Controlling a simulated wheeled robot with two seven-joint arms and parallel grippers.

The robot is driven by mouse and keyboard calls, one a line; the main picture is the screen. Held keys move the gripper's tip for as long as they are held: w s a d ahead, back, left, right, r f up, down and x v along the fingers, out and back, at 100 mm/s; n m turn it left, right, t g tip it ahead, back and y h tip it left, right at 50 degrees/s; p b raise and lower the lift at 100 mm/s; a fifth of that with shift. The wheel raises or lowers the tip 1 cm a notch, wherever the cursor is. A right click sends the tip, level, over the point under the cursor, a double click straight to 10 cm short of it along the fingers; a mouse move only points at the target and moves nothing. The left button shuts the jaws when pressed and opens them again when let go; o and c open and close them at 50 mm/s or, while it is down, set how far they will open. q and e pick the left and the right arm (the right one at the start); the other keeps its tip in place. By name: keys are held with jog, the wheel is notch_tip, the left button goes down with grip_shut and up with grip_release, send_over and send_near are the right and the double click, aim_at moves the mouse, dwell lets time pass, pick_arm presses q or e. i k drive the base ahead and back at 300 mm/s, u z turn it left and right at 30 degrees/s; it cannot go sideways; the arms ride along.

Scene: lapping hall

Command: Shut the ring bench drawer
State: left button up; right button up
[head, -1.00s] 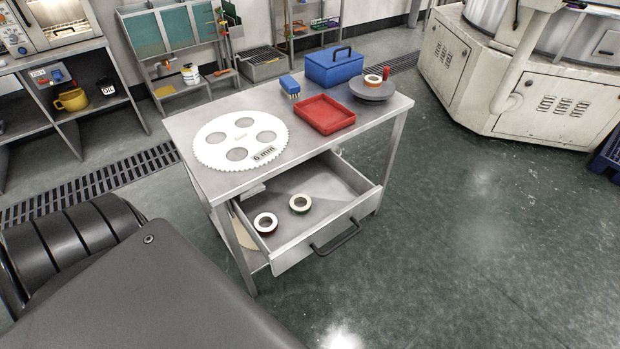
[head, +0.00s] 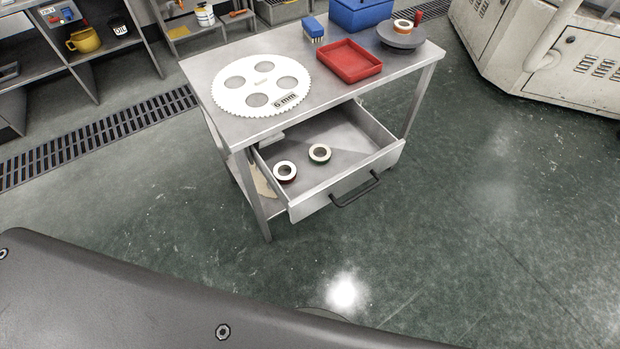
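The ring bench (head: 212,83) is a grey metal table in the middle of the head view. Its drawer (head: 345,191) is pulled out toward me under the top, with a dark bar handle (head: 355,190) on its front. Two rings lie inside the drawer: a white-topped ring with a dark red edge (head: 285,170) at the left and a pale ring with a green edge (head: 319,153) beside it. Neither of my grippers shows in the view. A dark part of my own body fills the lower left.
On the bench top are a white toothed disc (head: 261,84), a red tray (head: 349,61), a blue brush (head: 314,29), a blue box (head: 360,12) and a grey round plate (head: 401,35). A pale machine (head: 560,60) stands at right. The floor before the drawer is clear.

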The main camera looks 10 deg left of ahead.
aim_at(362, 149)
jog(key=i, duration=0.5)
jog(key=u, duration=1.55)
